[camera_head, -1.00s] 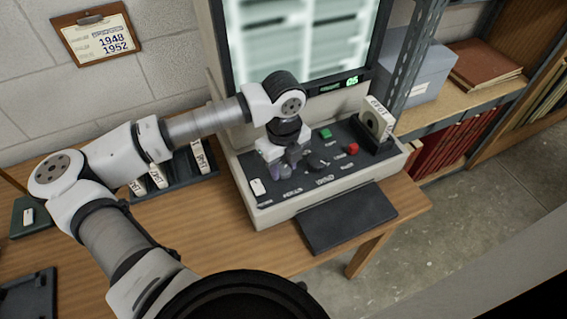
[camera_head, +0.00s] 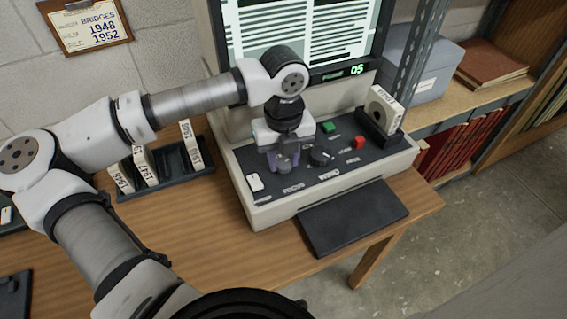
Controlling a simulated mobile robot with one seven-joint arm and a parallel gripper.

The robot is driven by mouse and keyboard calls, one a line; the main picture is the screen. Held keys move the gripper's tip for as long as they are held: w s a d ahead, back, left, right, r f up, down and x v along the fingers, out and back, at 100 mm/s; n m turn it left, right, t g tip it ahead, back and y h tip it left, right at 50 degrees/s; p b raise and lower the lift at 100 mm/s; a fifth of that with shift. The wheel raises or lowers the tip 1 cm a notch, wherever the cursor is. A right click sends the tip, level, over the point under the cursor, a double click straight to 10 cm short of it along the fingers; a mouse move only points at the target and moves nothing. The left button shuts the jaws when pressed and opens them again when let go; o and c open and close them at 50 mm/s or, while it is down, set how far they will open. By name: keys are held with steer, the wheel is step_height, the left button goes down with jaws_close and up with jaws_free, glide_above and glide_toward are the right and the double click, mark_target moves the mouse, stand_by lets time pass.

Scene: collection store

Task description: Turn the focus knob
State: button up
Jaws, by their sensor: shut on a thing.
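The microfilm reader's sloping dark control panel (camera_head: 335,187) stands on the wooden table. My gripper (camera_head: 285,168) points down at the panel's left part, just behind a label that seems to read FOCUS (camera_head: 293,187). It is shut on the focus knob, which its fingers almost fully hide. A second dark knob (camera_head: 321,156) stands free just to the right.
A boxed reel (camera_head: 384,108) stands at the panel's right. A rack (camera_head: 172,183) with several labelled boxes stands left, below my arm.

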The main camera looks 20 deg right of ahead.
mark_target(283, 163)
steer(key=o, duration=1)
steer(key=shift+r, duration=0.1)
step_height(283, 163, up, 14)
steer(key=shift+f+b, duration=0.15)
steer(key=shift+b, duration=0.6)
